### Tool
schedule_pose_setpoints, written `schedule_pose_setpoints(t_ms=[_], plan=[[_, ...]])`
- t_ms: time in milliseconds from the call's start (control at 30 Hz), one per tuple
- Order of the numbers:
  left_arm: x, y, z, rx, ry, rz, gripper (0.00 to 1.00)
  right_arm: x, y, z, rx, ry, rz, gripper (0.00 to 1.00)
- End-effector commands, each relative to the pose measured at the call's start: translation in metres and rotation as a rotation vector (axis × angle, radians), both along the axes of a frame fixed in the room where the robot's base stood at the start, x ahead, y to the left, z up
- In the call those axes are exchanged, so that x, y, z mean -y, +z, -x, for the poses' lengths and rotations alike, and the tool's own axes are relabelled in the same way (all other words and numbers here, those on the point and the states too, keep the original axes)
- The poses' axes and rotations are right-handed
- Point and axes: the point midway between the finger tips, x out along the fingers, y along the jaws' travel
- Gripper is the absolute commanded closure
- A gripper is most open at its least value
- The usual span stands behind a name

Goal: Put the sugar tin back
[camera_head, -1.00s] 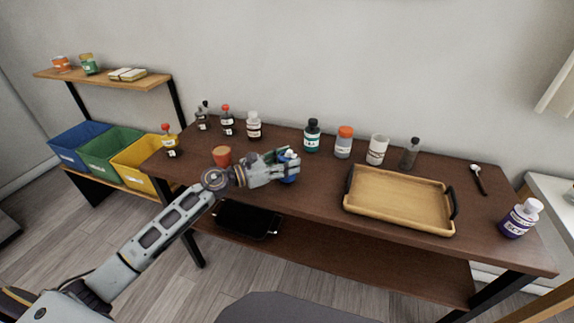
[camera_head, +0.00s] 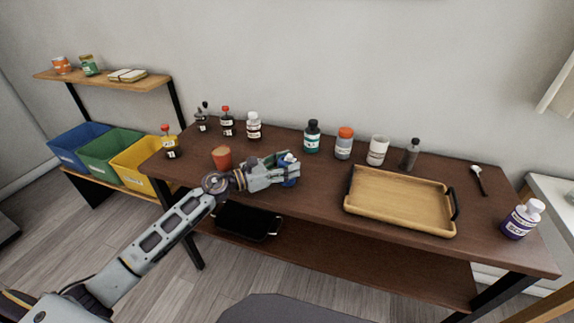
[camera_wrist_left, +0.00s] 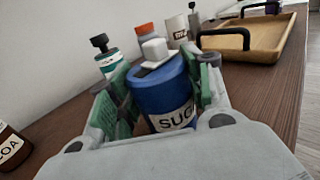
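The sugar tin (camera_head: 291,171) is a blue can with a white top, on the table in front of the row of bottles. In the left wrist view the tin (camera_wrist_left: 160,92) is upright, its label partly reading "SUG". My left gripper (camera_head: 284,170) is around it from the left, one finger on each side. In the wrist view the fingers (camera_wrist_left: 160,100) with green pads are spread, with a narrow gap beside the tin. The tin's base is hidden. My right gripper is not in view.
Behind stand a teal-labelled bottle (camera_head: 312,137), an orange-lidded jar (camera_head: 344,143), a white jar (camera_head: 377,150) and a dark bottle (camera_head: 410,154). A wooden tray (camera_head: 398,231) lies right. A terracotta cup (camera_head: 221,157) stands near my left wrist. Bare table lies between tin and tray.

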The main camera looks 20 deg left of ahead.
Motion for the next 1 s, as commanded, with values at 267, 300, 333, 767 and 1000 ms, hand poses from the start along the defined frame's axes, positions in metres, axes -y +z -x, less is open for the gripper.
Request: schedule_pose_setpoints(t_ms=[267, 300, 333, 767, 1000], plan=[[0.000, 0.000, 0.000, 0.000, 0.000, 0.000, 0.29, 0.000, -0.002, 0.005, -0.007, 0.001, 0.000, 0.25], [0.000, 0.000, 0.000, 0.000, 0.000, 0.000, 0.29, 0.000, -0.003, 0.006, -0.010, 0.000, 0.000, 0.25], [0.000, 0.000, 0.000, 0.000, 0.000, 0.000, 0.29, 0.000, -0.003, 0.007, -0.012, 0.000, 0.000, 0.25], [0.000, 0.003, 0.000, 0.000, 0.000, 0.000, 0.29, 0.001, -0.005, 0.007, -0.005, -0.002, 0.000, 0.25], [-0.012, 0.001, 0.010, -0.002, 0.002, 0.001, 0.29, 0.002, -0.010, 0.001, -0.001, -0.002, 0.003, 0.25]])
